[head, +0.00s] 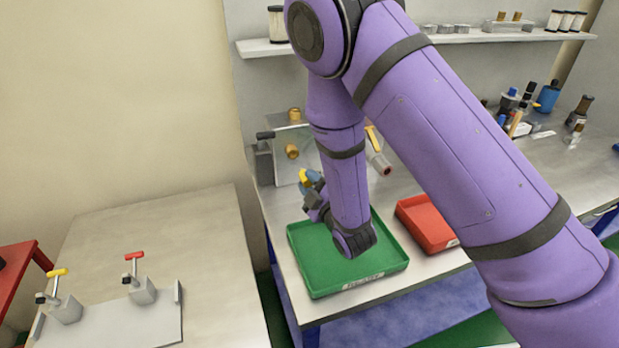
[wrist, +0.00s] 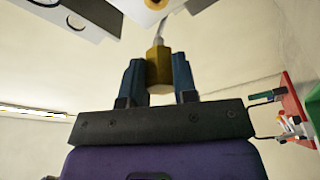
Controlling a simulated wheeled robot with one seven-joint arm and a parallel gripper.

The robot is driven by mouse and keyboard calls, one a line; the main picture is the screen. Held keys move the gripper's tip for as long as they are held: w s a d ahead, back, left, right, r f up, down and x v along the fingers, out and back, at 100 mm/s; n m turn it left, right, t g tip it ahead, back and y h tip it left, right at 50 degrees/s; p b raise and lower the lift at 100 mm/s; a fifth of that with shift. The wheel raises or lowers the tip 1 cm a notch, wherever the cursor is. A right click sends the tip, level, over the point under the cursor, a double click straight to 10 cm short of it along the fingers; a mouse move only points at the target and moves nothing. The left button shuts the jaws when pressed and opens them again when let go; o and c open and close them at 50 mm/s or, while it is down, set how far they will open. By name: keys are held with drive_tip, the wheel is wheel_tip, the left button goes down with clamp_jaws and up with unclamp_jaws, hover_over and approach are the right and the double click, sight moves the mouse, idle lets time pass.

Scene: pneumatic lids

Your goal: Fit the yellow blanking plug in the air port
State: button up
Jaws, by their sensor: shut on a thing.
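The yellow blanking plug (wrist: 158,68) is between the two blue fingers of my gripper (wrist: 158,84) in the wrist view. Its hexagonal body is gripped and its pale stem points up the picture, towards a white face with a brass-ringed dark opening (wrist: 153,4), which looks like the air port. That opening is cut off by the top edge; I cannot tell whether the stem touches it. In the head view the plug (head: 304,176) shows as a small yellow patch at my gripper (head: 311,187), before a pale upright panel (head: 284,168).
The panel carries brass fittings (head: 292,151). A green tray (head: 325,284) lies below my gripper, with a red tray (head: 407,214) to its right. Bottles and tools (head: 545,97) stand on the bench at right. A left table holds two T-handled valves (head: 140,290).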

drive_tip(key=shift+w+a, duration=0.25)
drive_tip(key=shift+w, duration=0.65)
drive_tip(key=shift+w+a, duration=0.25)
drive_tip(key=shift+w, duration=0.7)
drive_tip(key=shift+w+a, duration=0.25)
drive_tip(key=shift+w, duration=0.65)
drive_tip(key=shift+w+a, duration=0.2)
drive_tip(key=shift+w, duration=0.5)
drive_tip(key=shift+w+a, duration=0.2)
drive_tip(key=shift+w, duration=0.5)
drive_tip(key=o, duration=1)
drive_tip(key=shift+s, duration=0.1)
